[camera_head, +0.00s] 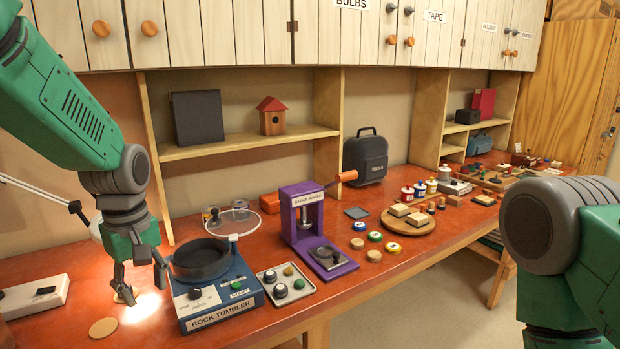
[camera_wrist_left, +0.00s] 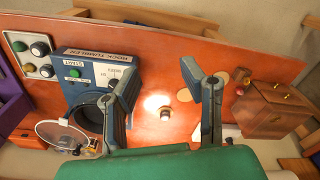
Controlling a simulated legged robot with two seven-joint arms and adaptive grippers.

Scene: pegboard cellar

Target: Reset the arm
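My left gripper (camera_head: 143,287) hangs fingers down at the left end of the red worktop, just left of the blue rock tumbler (camera_head: 218,292). In the left wrist view its two fingers (camera_wrist_left: 163,80) are spread wide with nothing between them but worktop and a bright light spot. The tumbler, with its dark round drum, also shows in the left wrist view (camera_wrist_left: 90,85), partly behind one finger. My right arm comes in at the right edge; its gripper is out of the picture. A purple press (camera_head: 305,225) with an orange-ended lever (camera_head: 347,176) stands mid-table.
A tray (camera_head: 290,285) of round stones lies right of the tumbler. A wooden disc (camera_head: 103,328) lies near the front edge and a white box (camera_head: 35,296) at the far left. Shelves (camera_head: 245,143) and cupboards hang above. A round board (camera_head: 408,220) carries blocks.

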